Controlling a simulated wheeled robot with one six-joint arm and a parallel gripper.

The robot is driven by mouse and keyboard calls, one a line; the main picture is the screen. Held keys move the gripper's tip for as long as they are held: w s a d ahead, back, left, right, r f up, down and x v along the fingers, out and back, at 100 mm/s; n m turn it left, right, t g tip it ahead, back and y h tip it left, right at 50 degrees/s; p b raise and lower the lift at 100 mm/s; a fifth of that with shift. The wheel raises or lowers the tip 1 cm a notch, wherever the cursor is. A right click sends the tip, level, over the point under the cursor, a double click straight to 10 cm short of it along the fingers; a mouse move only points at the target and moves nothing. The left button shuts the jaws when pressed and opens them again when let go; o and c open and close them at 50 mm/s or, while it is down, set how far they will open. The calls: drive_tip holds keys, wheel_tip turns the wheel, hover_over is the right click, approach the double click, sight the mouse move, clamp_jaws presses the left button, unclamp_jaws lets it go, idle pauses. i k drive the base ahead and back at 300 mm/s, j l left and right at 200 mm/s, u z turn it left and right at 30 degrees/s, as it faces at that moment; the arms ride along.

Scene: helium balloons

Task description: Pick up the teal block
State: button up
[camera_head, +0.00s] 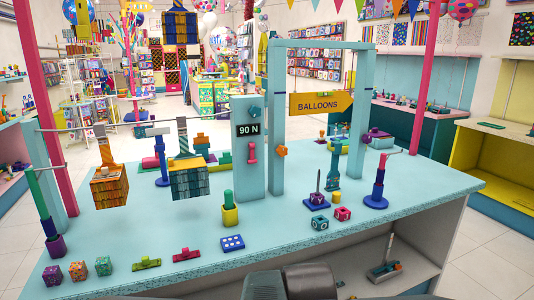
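A small teal block (319,223) with a pale round mark on its face sits on the light-blue tabletop (285,245), right of centre near the front. A pink-red block (342,213) of like size stands close to its right. A dark grey part at the bottom middle edge seems to be mine. No fingertips of my gripper show, so its opening and its place relative to the teal block cannot be seen.
A light-blue frame (277,130) rises behind. Hanging blocks (187,180) and small cubes (78,271) are at left.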

sight(319, 222)
drive_tip(key=i+l, duration=0.2)
drive_tip(key=i, duration=0.25)
drive_tip(key=i+l, duration=0.25)
drive_tip(key=i, duration=0.25)
drive_tip(key=j+u, duration=0.05)
